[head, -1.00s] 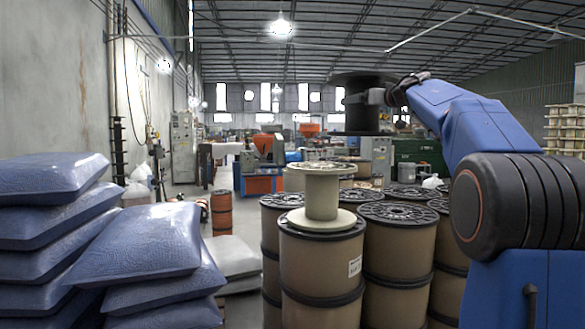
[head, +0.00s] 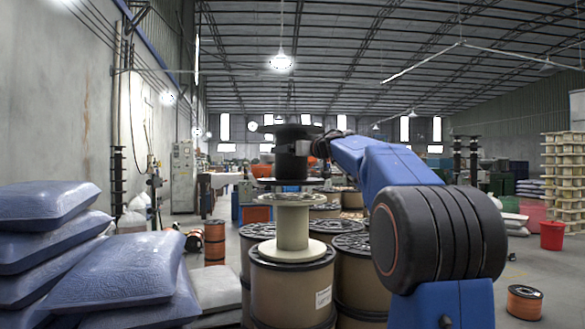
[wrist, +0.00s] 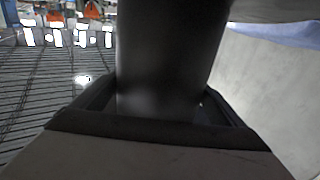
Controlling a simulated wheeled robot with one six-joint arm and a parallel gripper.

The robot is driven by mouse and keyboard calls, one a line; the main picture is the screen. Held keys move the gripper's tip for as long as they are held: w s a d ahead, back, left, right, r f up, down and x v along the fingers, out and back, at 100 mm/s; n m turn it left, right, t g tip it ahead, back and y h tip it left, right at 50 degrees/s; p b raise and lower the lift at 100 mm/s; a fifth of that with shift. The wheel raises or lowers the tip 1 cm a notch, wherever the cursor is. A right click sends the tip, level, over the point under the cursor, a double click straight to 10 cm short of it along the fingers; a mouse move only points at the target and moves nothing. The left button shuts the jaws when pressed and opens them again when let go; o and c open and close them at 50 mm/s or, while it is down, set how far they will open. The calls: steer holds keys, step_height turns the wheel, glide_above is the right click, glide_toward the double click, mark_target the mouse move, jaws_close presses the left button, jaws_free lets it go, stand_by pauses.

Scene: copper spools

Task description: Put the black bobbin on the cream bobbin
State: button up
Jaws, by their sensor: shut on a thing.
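My gripper (head: 305,148) is shut on the black bobbin (head: 291,165) in the head view and holds it upright. The black bobbin's dark core (wrist: 170,60) fills the middle of the wrist view between the jaws. The cream bobbin (head: 292,228) stands upright on top of a large brown spool (head: 291,285). The black bobbin is right above the cream bobbin, roughly in line with it. Its lower flange appears close to the cream bobbin's top flange; I cannot tell whether they touch.
Blue sacks (head: 122,272) are stacked at the left. Several more brown spools (head: 361,270) crowd behind and beside the one under the cream bobbin. An orange spool (head: 524,302) and a red bucket (head: 552,235) are on the floor at the right.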

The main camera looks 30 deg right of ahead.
mark_target(293, 163)
steer(key=shift+s+d+f, duration=0.1)
steer(key=shift+f, duration=2.1)
steer(key=shift+f, duration=0.15)
steer(key=o, duration=1.4)
steer(key=shift+c, duration=0.2)
steer(key=shift+s, duration=0.25)
steer(key=s+d, duration=0.1)
steer(key=s, duration=1)
steer(key=shift+s+d, duration=0.15)
steer(key=shift+s, duration=0.05)
